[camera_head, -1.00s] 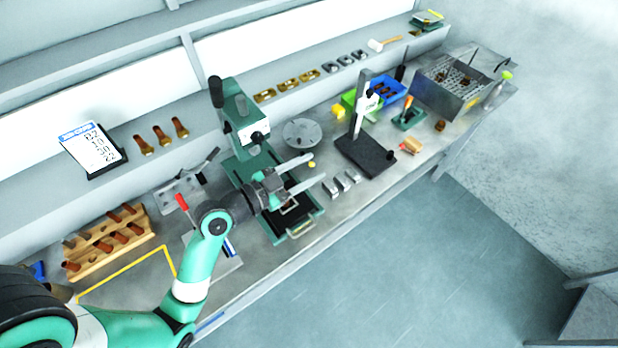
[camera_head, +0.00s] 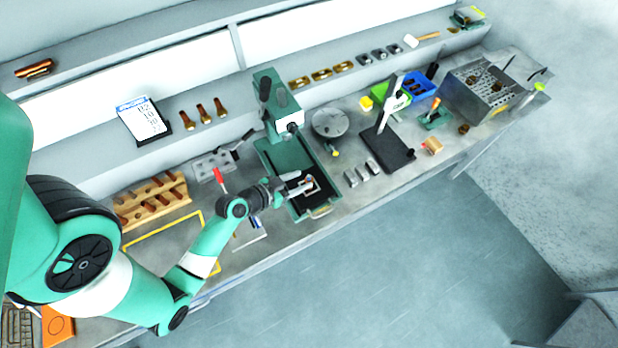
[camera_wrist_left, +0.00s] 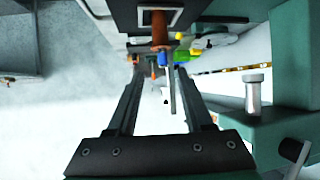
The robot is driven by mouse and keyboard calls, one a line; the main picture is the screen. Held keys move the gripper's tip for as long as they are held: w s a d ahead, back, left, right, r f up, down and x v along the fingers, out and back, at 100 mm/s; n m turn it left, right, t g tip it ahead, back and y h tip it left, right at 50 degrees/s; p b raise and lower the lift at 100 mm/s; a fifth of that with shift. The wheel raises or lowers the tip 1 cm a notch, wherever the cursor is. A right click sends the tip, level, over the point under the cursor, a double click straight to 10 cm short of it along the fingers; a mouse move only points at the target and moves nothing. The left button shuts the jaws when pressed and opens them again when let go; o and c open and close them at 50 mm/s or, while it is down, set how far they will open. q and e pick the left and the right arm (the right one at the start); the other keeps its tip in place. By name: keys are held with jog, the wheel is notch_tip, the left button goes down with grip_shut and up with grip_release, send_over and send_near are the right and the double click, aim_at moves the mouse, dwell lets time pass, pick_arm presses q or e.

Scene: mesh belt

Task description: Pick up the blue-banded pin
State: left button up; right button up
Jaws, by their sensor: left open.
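A copper-coloured pin (camera_wrist_left: 160,28) stands in a square metal holder (camera_wrist_left: 172,17) at the top of the left wrist view. In the head view the small square holder (camera_head: 313,188) sits on the dark bed of the green press, and the pin is too small to tell apart there. My left gripper (camera_head: 304,183) is open over this bed, close to the holder. In the left wrist view its two fingers point toward the pin, with nothing held between them. My right gripper is not in view.
The green press (camera_head: 283,118) rises behind my left gripper. A wooden rack (camera_head: 152,203) with copper pins stands to the left. Grey blocks (camera_head: 362,173), a round plate (camera_head: 331,122) and a black-based stand (camera_head: 388,152) are to the right. The bench's front edge is close.

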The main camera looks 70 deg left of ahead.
aim_at(309, 175)
pick_arm(q)
jog(key=x, duration=0.5)
jog(key=shift+a+f, duration=0.25)
jog(key=shift+s, duration=0.1)
grip_shut()
